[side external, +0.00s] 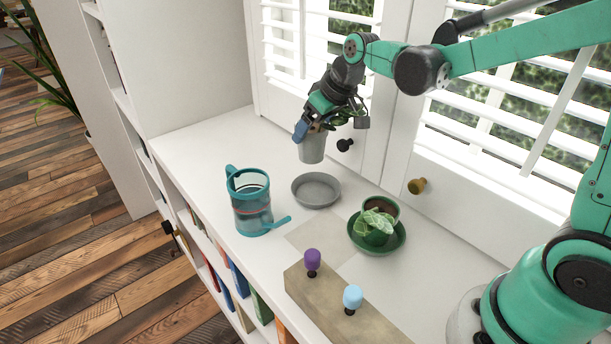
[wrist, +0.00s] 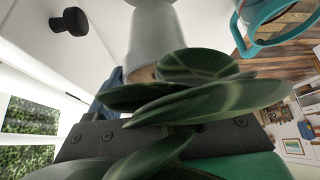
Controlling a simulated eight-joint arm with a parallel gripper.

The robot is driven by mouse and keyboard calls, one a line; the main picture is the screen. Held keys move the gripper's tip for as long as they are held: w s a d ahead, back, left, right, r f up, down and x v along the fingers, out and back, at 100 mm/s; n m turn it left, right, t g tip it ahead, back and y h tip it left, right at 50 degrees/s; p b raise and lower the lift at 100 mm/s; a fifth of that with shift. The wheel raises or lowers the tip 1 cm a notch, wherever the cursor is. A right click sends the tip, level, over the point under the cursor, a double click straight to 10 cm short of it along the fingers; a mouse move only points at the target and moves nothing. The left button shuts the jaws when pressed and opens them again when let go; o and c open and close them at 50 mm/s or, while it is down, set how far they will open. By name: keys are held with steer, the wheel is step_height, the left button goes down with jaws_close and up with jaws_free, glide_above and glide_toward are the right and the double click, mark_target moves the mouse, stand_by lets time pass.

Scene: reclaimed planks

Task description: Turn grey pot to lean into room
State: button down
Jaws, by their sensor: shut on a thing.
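The grey pot (side external: 312,149) is held in the air above and slightly left of the grey saucer (side external: 316,190), with a clear gap below it. My gripper (side external: 308,128) is shut on the pot near its top. In the wrist view the pot (wrist: 155,38) fills the upper middle, and broad dark green leaves (wrist: 200,95) spread across the picture in front of its rim. The leaves hide much of the pot's rim and of the fingers. The grey saucer looks empty in the side view. I cannot tell which way the plant leans.
A teal-handled water jug (side external: 252,205) stands left of the saucer. A second plant in a green pot sits on a green saucer (side external: 400,240) to the right. A wooden block (side external: 335,300) with purple and blue knobs lies in front. Shuttered windows with a black knob (side external: 345,145) are behind.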

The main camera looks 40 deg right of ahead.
mark_target(319, 161)
steer(key=shift+m, duration=0.5)
steer(key=f, duration=0.1)
steer(key=s+f, duration=0.1)
steer(key=f, duration=0.2)
steer(key=shift+s+a+f, duration=0.15)
steer(key=shift+s, duration=0.2)
steer(key=shift+f, duration=1.55)
jaws_free()
steer(key=s+a+r+t, duration=0.1)
steer(key=s+a+r, duration=0.1)
steer(key=s+r, duration=0.6)
steer(key=s, duration=0.4)
steer(key=shift+s+r+m+h, duration=0.15)
steer(key=shift+s+m+h, duration=0.15)
steer(key=shift+h, duration=0.1)
